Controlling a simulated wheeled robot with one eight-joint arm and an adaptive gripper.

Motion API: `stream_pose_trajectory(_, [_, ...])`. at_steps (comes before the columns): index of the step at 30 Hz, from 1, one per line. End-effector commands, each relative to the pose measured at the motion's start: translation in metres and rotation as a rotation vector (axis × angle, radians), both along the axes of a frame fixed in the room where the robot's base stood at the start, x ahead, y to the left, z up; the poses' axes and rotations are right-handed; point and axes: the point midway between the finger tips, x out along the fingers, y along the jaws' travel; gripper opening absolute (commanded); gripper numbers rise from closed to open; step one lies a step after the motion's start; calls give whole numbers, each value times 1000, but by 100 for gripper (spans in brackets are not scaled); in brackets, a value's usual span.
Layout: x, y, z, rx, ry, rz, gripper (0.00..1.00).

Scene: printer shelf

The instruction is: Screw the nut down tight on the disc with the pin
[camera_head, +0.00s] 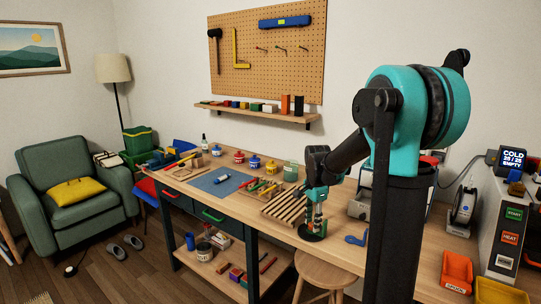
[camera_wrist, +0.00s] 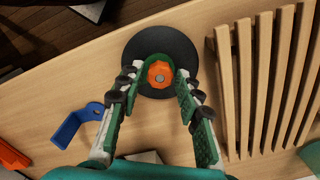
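The dark round disc (camera_wrist: 158,42) lies flat on the bench near its front edge, and it shows in the head view (camera_head: 306,234). A grey pin end (camera_wrist: 159,77) shows in the middle of the orange nut (camera_wrist: 160,69). My gripper (camera_wrist: 158,81) points down over the disc, with one finger on each side of the nut. The fingers stand apart, with gaps to the nut. In the head view my gripper (camera_head: 317,197) is upright above the disc.
A slatted wooden rack (camera_wrist: 262,80) stands close to the right of the disc in the wrist view. A blue bracket (camera_wrist: 75,124) lies to the left. The bench's front edge is just beyond the disc.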

Motion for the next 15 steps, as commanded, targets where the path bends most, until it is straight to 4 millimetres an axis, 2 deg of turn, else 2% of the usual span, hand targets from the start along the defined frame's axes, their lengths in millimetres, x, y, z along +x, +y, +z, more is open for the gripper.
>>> stream_pose_trajectory(15, [0, 0, 0, 0, 0, 644, 35])
